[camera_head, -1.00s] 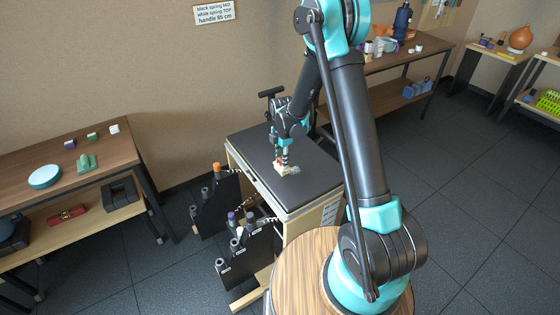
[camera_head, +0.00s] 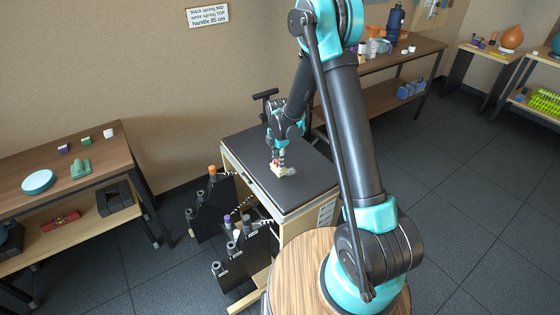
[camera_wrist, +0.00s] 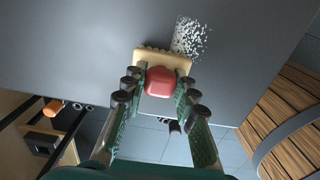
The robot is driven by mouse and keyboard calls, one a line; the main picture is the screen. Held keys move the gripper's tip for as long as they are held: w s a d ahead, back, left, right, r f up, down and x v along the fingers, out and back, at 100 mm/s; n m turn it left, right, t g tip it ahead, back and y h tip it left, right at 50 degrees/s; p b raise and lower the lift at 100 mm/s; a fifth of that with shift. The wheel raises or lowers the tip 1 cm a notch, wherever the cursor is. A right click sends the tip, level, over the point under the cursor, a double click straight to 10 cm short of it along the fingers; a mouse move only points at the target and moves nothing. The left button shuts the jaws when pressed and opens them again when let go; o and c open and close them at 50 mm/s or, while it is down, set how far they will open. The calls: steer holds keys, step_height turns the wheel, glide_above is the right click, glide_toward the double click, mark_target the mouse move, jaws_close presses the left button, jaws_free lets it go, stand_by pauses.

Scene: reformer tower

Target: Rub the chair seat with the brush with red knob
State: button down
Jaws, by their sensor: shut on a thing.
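The brush with the red knob (camera_wrist: 163,82) has a pale wooden body; its body also shows in the head view (camera_head: 281,171). My gripper (camera_head: 280,160) is shut on the red knob, with one finger on each side in the wrist view (camera_wrist: 160,98). The chair seat (camera_head: 256,150) is a dark grey padded top on a wooden frame, and it fills the upper wrist view (camera_wrist: 90,40). The brush is low over the seat; I cannot tell whether its underside touches. A white speckled patch (camera_wrist: 189,38) lies on the seat just beyond the brush's right end.
Black racks with springs (camera_head: 238,245) stand at the front left of the seat frame. A round wooden top (camera_head: 300,262) is close in front. A table (camera_head: 95,165) stands at left, another (camera_head: 395,75) behind.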

steer(key=shift+s+a, duration=0.55)
steer(key=shift+a, duration=0.3)
steer(key=shift+w+d+r, duration=0.1)
steer(key=shift+w+d, duration=0.4)
steer(key=shift+d, duration=0.2)
steer(key=shift+w+d, duration=0.45)
steer(key=shift+d, duration=0.25)
steer(key=shift+r, duration=2.9)
